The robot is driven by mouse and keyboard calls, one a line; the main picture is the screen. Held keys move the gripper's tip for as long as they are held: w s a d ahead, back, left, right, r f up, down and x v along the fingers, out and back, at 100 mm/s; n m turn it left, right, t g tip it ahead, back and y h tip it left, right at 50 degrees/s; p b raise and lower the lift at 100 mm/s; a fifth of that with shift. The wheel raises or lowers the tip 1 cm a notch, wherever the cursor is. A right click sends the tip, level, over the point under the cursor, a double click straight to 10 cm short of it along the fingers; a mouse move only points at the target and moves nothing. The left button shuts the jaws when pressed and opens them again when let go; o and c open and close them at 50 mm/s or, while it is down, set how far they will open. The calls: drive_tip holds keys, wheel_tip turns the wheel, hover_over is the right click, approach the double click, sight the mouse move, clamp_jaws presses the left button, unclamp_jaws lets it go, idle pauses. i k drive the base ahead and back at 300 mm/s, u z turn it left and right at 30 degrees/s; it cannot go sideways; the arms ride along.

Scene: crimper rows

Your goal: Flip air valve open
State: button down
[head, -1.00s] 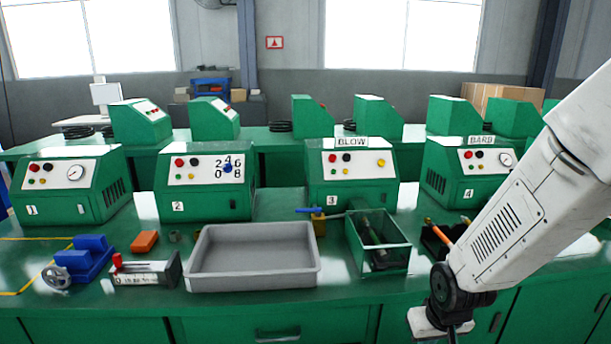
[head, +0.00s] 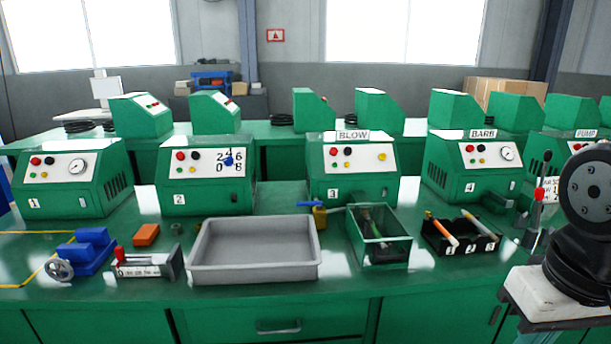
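The air valve (head: 319,214) is a small brass-yellow body with a blue lever (head: 311,204) on top. It stands on the green bench in front of machine 3 (head: 352,170), which carries a BLOW sign. The lever points left, lying about level. A hose or pipe runs from the valve to the right, toward the green open box. My arm (head: 585,215) is at the right edge, well to the right of the valve and apart from it. My gripper's fingers are not visible.
A grey tray (head: 254,278) lies left of the valve. A green open box (head: 384,259) stands right of it, then a black rack (head: 470,250) with orange and pale tools. A blue vise (head: 88,250) and a lever gauge block (head: 147,268) sit at left.

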sight(319, 204)
drive_tip(key=u, duration=0.1)
drive_tip(key=i, duration=1.35)
drive_tip(key=u, duration=0.05)
